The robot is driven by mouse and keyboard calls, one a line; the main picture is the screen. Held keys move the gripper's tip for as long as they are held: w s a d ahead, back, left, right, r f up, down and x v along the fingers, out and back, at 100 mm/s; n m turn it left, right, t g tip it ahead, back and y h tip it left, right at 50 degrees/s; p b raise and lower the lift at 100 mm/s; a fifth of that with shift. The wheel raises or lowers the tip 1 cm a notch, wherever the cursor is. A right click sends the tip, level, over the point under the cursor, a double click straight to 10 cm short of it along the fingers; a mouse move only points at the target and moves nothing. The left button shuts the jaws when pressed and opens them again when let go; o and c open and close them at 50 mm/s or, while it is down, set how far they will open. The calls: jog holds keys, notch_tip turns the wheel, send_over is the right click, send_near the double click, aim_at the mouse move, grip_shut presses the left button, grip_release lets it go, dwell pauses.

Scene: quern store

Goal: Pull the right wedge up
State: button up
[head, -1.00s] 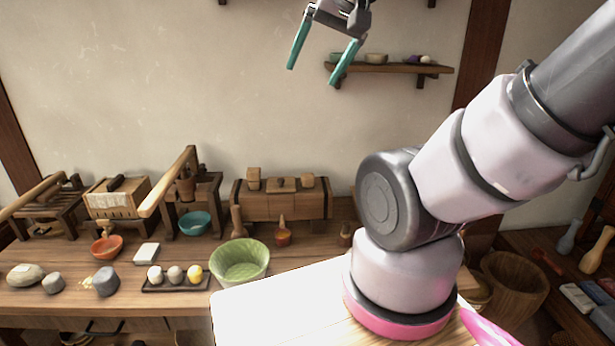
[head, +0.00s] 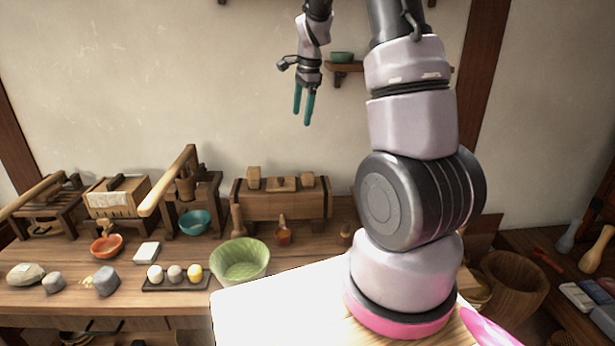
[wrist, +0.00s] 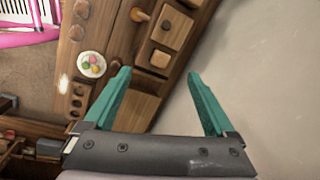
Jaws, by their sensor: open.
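The wooden block press (head: 283,206) stands against the wall at the back of the bench. Three pieces sit on its top: a left wedge (head: 253,178), a middle block (head: 281,184) with a dark knob, and a right wedge (head: 307,181). My gripper (head: 302,118) is open and empty, pointing down in the air above the press. In the wrist view my gripper (wrist: 160,75) shows both teal fingers apart with nothing between them. There the right wedge (wrist: 190,2) is cut by the top edge, and the left wedge (wrist: 160,58) lies nearer the fingers.
A wall shelf (head: 350,68) is close to the right of my gripper. A green bowl (head: 239,260), a small bottle (head: 283,233) and a wooden peg (head: 237,220) stand in front of the press. A stand with a long lever (head: 172,178) rises to its left. Air above the press is clear.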

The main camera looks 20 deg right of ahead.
aim_at(308, 175)
jog(key=w+d+f+m, duration=0.1)
jog(key=f, duration=0.7)
jog(key=w+d+f+m+g, duration=0.1)
jog(key=w+f, duration=0.1)
jog(key=f, duration=0.6)
jog(key=w+d+f+m+g+h, duration=0.1)
jog(key=w+d+f+m, duration=0.1)
jog(key=f, duration=0.7)
jog(key=shift+w+f, duration=0.1)
jog(key=shift+w, duration=0.1)
